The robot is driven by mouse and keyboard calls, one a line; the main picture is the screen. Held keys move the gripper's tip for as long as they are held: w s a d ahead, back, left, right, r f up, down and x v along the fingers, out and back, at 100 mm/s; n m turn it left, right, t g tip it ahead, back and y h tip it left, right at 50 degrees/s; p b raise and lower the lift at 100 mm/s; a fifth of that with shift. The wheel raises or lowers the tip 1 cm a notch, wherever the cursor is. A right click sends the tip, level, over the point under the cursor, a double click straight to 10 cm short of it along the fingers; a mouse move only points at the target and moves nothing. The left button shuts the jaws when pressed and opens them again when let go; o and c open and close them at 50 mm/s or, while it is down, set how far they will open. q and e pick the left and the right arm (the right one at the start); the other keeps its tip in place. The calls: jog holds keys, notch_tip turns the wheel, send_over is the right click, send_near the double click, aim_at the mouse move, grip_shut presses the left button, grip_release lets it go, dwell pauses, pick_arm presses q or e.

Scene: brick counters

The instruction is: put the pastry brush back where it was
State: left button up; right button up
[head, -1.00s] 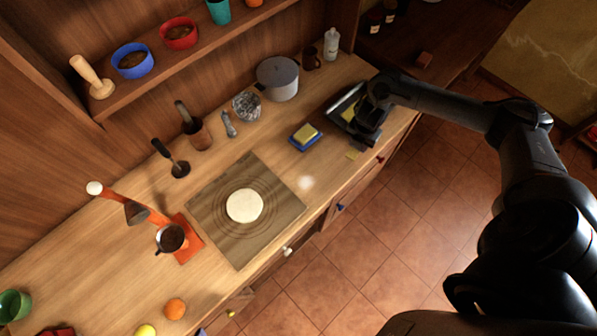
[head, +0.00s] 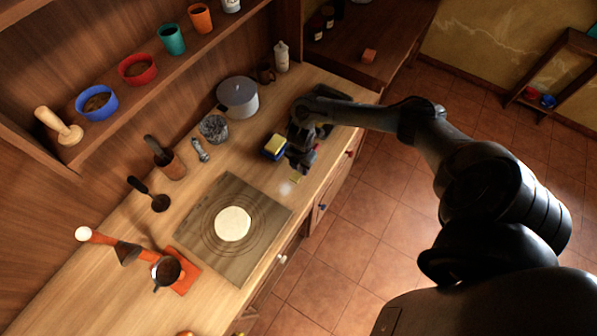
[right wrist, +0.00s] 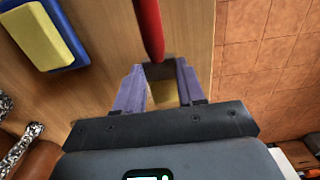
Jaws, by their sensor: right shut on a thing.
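My right gripper (head: 302,158) is over the counter, just right of the yellow sponge on its blue dish. The right wrist view shows its purple fingers (right wrist: 158,90) shut on the pastry brush, whose red handle (right wrist: 149,25) points up in that picture. The brush's far end is partly hidden between the fingers. A small flat yellow patch (head: 294,179) lies on the counter just below the gripper in the head view. Yellow also shows between the fingers; I cannot tell if it is bristles or this patch. My left gripper is not in view.
The sponge (head: 275,144) is close by on the left. A grey pot (head: 238,97), a glittering bowl (head: 213,128) and a board with dough (head: 233,223) stand farther left. My arm hides much of a dark tray. The counter's front edge is close.

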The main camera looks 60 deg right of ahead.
aim_at(299, 170)
jog(key=shift+w+a+f, duration=0.25)
jog(key=shift+a, duration=0.1)
notch_tip(299, 170, down, 4)
jog(key=shift+r, duration=0.2)
jog(key=shift+f, duration=0.2)
jog(key=shift+f, duration=0.1)
jog(key=o, duration=1)
jog(key=shift+o, duration=0.2)
